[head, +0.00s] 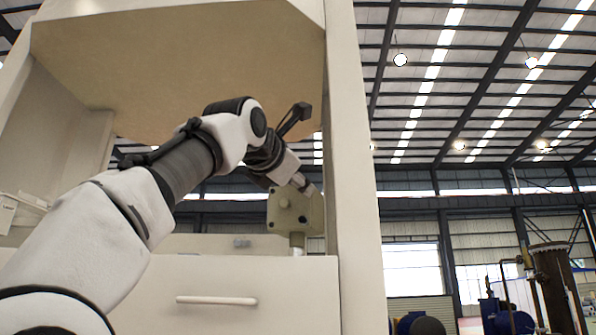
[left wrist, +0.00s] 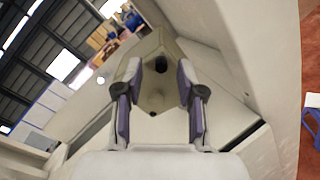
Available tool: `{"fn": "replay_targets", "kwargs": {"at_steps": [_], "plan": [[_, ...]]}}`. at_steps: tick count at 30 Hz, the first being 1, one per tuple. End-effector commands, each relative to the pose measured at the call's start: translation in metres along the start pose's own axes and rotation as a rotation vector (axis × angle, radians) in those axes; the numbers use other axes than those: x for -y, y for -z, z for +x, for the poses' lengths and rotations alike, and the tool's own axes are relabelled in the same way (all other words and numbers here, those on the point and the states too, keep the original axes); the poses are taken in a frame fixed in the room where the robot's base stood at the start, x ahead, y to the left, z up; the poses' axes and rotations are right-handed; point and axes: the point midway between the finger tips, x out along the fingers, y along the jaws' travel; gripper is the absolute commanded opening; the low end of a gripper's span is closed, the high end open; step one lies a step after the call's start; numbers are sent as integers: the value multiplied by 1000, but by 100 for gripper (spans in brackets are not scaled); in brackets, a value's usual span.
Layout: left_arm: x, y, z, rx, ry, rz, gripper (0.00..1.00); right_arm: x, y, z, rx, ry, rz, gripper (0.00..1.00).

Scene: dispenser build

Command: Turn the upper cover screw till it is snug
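A beige dispenser body (head: 289,212) stands on a short metal post (head: 297,242) above the cabinet top in the head view. Its face shows small dark round spots; I cannot tell which is the upper cover screw. My left gripper (head: 308,187) is at the upper right of this body. In the left wrist view, its fingers (left wrist: 160,70) are spread apart, with the dispenser body (left wrist: 153,97) behind and between them. A dark round spot lies between the fingertips and a smaller one lower down. Nothing is visibly held, and contact is unclear. My right gripper is not in view.
The cabinet's upright (head: 352,170) stands close to the right of the dispenser, and an overhead panel (head: 180,60) hangs above my arm. A small grey piece (head: 241,243) lies on the cabinet top. A drawer handle (head: 216,300) is on the front below.

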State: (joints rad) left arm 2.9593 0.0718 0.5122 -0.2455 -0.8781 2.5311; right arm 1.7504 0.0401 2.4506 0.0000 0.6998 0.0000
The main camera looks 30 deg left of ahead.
Motion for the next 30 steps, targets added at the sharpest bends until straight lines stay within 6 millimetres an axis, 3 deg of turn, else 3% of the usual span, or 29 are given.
{"fn": "replay_targets", "kwargs": {"at_steps": [8, 12, 30], "plan": [[1, 1, 6, 1, 0, 0, 39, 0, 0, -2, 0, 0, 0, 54], [1, 1, 6, 1, 0, 0, 0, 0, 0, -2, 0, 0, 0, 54], [0, 1, 6, 1, 0, 93, 0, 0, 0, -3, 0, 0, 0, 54]]}}
